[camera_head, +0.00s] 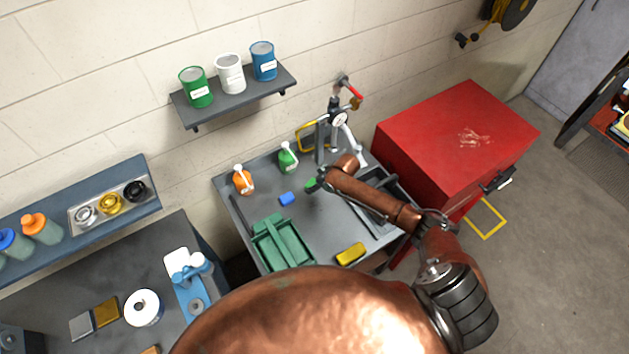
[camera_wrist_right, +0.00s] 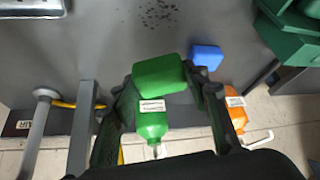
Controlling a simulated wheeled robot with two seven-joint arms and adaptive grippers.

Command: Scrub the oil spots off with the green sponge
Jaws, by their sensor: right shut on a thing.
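The green sponge (camera_wrist_right: 158,76) is held between the two dark fingers of my right gripper (camera_wrist_right: 162,88). A small part of the green sponge (camera_head: 310,185) also shows in the head view, beside the end of my right arm. The dark oil spots (camera_wrist_right: 160,13) are speckles on the grey worktop at the top of the wrist view, apart from the sponge. In the head view I cannot make the spots out; my right arm covers part of the worktop (camera_head: 308,228). My left gripper is not in view.
A blue block (camera_head: 287,199), a yellow block (camera_head: 350,254) and a green tray (camera_head: 280,243) are on the worktop. A green bottle (camera_head: 288,158) and an orange bottle (camera_head: 242,180) stand near its back edge. A red cabinet (camera_head: 455,135) stands to the right.

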